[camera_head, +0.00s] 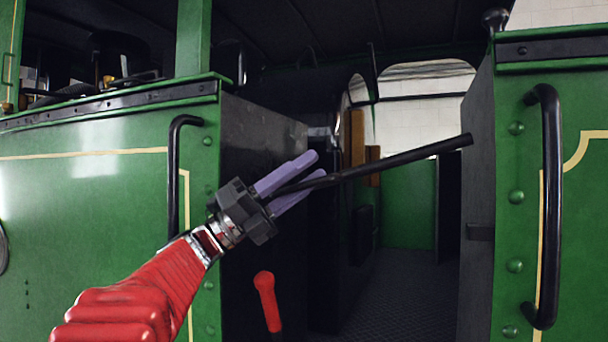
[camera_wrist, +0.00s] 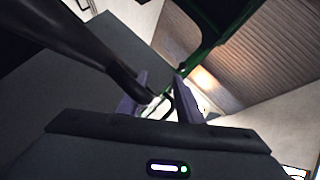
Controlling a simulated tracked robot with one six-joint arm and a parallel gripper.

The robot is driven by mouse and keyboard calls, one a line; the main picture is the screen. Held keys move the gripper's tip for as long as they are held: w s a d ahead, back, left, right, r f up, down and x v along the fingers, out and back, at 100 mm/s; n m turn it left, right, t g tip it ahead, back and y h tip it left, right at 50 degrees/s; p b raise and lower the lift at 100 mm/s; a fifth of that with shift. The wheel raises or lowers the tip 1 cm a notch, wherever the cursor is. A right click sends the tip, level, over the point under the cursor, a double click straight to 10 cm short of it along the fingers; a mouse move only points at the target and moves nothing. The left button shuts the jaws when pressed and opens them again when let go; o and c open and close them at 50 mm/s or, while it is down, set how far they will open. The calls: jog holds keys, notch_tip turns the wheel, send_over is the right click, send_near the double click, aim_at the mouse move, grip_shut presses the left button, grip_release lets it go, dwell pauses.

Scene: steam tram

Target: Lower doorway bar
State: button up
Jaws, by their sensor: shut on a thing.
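The doorway bar (camera_head: 400,159) is a thin black rod across the tram's doorway in the head view. It slopes up to the right, and its right end is near the dark right door post. My gripper (camera_head: 303,178), with purple fingers, is shut on the bar near its left end. In the wrist view the bar (camera_wrist: 75,45) runs from the upper left down to my gripper (camera_wrist: 158,104). Whether the bar's left end touches the left side of the doorway is hidden behind my fingers.
Black handrails stand on the green panels left (camera_head: 173,180) and right (camera_head: 546,210) of the doorway. A small dark bracket (camera_head: 480,232) sits on the right post, below the bar. A red-handled lever (camera_head: 267,300) stands low at the left. The cab floor (camera_head: 405,295) beyond is clear.

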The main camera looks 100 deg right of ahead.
jog(key=shift+w+a+f, duration=0.1)
jog(key=shift+w+f, duration=0.1)
jog(key=shift+o, duration=0.3)
jog(key=s+f+v, duration=0.1)
jog(key=v, duration=0.6)
jog(key=shift+w+a+f, duration=0.3)
jog(key=shift+a+f, duration=0.1)
jog(key=shift+a, duration=0.05)
jog(key=shift+o, duration=0.5)
jog(key=shift+w+f, duration=0.3)
jog(key=shift+f, duration=1)
jog(key=shift+c, duration=0.8)
jog(key=v, duration=0.4)
jog(key=shift+w+a+f, duration=0.2)
jog(key=shift+w+a, duration=0.1)
